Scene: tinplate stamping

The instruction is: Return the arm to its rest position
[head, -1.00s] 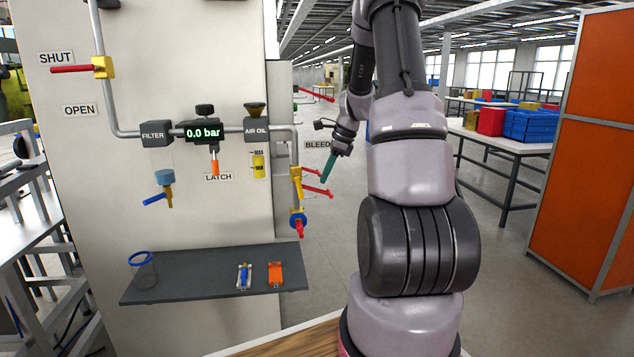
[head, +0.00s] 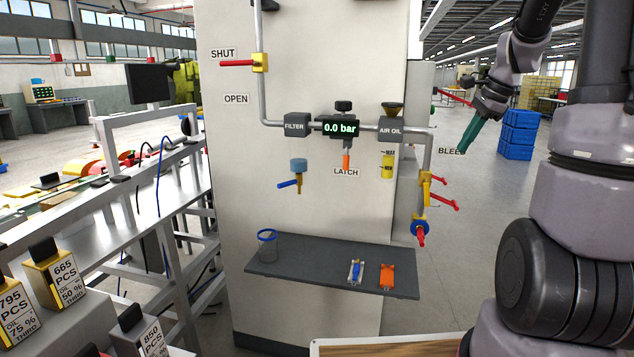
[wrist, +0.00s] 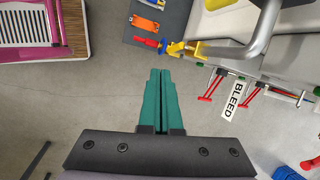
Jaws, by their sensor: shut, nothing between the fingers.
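My gripper (head: 468,138) has green fingers and hangs in the air to the right of the pale panel, beside the BLEED label (head: 451,151). In the wrist view its two fingers (wrist: 161,75) lie together, shut and empty, over the grey floor. My arm stands at the right of the head view, bent at the elbow, with the gripper pointing down and to the left. The gripper touches nothing.
The panel carries a gauge reading 0.0 bar (head: 341,128), a red SHUT lever (head: 237,63), a filter (head: 297,125) and yellow and red valves (head: 425,190). A dark shelf (head: 320,265) juts out below. Blue crates (head: 517,135) stand behind on open floor.

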